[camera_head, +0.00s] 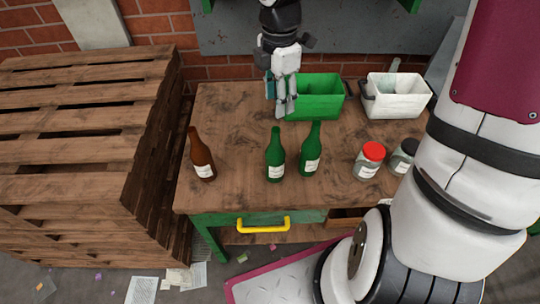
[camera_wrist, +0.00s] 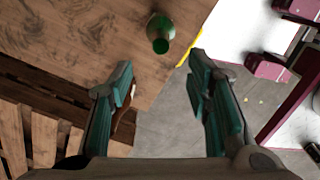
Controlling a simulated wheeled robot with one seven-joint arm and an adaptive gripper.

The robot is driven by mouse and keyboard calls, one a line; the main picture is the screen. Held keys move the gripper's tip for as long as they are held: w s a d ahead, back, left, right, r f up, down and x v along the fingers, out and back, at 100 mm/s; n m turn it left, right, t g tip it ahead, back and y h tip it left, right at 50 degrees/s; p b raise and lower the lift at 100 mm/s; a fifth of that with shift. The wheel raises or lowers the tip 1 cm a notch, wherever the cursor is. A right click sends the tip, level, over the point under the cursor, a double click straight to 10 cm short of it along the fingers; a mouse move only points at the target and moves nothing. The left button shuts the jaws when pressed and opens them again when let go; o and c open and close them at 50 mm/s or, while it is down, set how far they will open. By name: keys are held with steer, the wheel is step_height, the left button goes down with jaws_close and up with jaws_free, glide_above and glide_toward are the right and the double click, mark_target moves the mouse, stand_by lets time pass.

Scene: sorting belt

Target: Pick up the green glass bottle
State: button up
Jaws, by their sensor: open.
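Two green glass bottles with white labels stand upright on the wooden table: the left green bottle (camera_head: 275,160) and the right green bottle (camera_head: 311,152). My gripper (camera_head: 281,108) is over the back of the table, in front of the green bin and behind the bottles in the head view. In the wrist view my gripper (camera_wrist: 161,75) has its fingers wide apart with nothing between them. One green bottle (camera_wrist: 160,34) shows beyond the fingertips, seen from above; I cannot tell which of the two it is.
A brown bottle (camera_head: 202,160) stands to the left. A red-lidded jar (camera_head: 369,161) and a dark-lidded jar (camera_head: 403,156) stand to the right. A green bin (camera_head: 325,103) and a white bin (camera_head: 398,103) are at the back. Stacked pallets (camera_head: 80,150) flank the table's left side.

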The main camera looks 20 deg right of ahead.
mark_target(276, 129)
step_height(276, 129, down, 11)
steer(key=shift+a+f+b, duration=0.1)
steer(key=shift+f+b, duration=0.05)
steer(key=shift+b, duration=0.9)
steer(key=shift+c, duration=0.6)
jaws_close()
